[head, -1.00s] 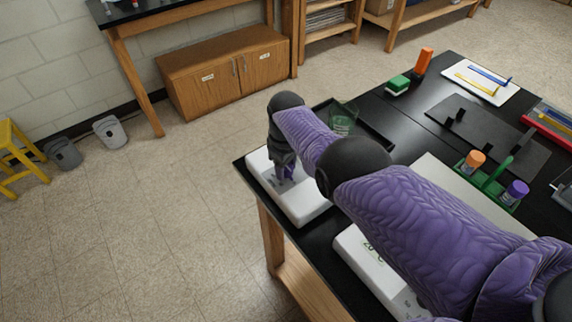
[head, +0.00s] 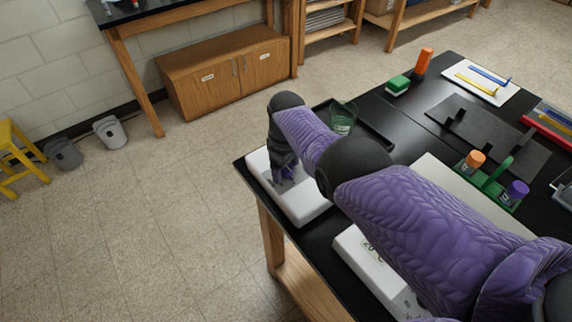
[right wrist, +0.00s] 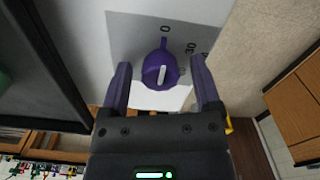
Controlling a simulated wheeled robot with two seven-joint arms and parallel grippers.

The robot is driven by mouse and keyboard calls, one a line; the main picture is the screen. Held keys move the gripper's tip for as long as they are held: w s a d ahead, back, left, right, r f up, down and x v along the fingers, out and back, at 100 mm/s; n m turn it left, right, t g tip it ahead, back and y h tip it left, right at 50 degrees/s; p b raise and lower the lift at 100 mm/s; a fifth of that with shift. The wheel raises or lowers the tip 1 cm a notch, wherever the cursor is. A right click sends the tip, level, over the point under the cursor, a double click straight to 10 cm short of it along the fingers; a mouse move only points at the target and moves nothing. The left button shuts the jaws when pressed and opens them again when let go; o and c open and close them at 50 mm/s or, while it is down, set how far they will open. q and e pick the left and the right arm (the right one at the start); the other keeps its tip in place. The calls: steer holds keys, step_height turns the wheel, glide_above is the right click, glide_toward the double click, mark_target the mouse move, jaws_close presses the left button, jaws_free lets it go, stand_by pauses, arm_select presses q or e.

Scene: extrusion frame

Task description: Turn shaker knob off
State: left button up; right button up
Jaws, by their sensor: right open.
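The white shaker (head: 307,206) stands at the table's near left corner, with a dark platform behind it carrying a glass beaker (head: 342,118). My right gripper (head: 284,176) points down over the shaker's front panel. In the right wrist view, the purple shaker knob (right wrist: 160,72) sits on a grey dial panel (right wrist: 128,30) marked with 0 and higher numbers. Its narrow purple tip points up toward the 0, and a white line marks its face. The open right gripper (right wrist: 160,66) has one finger on each side of the knob, with visible gaps. My left gripper is not in view.
A second white device (head: 362,256) stands nearer on the black table, partly under my right arm. A green rack (head: 492,184) with orange-capped and purple-capped bottles stands to the right. A green block (head: 398,85) and orange bottle (head: 423,61) stand at the back.

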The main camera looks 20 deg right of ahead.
step_height(320, 180, up, 10)
steer(key=p, duration=0.8)
steer(key=shift+f, duration=0.1)
